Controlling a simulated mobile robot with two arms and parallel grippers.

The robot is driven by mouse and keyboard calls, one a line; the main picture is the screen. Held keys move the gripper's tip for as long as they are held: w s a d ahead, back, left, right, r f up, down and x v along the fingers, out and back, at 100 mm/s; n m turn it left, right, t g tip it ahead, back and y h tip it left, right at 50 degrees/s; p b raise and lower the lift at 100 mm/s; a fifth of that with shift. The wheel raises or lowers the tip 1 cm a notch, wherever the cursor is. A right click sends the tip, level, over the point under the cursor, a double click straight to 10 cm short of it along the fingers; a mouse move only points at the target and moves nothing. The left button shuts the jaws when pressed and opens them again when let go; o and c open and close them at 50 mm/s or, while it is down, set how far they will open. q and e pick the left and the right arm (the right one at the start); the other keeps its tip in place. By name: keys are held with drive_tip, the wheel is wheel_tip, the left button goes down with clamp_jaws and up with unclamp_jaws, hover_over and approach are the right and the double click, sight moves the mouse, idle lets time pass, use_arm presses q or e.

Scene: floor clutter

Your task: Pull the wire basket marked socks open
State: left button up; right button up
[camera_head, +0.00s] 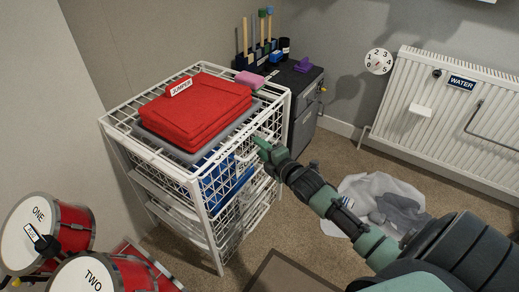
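A white wire-frame unit (205,190) with several wire baskets stands against the wall, left of centre. Its front faces right, toward my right arm. I can read no label saying socks on the baskets. Blue cloth (228,180) shows through the mesh of an upper basket. The baskets look pushed in. My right gripper (262,146) is at the upper front of the unit, close to or touching the top basket's front. Its fingertips are too small to tell whether they are open or shut on the wire. My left gripper is not in view.
A folded red jumper (200,108) lies on top of the unit. A dark cabinet (305,105) stands behind it. Red drums (75,228) are at lower left. A clear plastic bag with grey items (385,200) lies on the carpet, under my arm. A radiator (450,115) is on the wall.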

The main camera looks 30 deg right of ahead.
drive_tip(key=shift+w+f, duration=0.1)
drive_tip(key=shift+w, duration=0.15)
clamp_jaws()
idle(1.4)
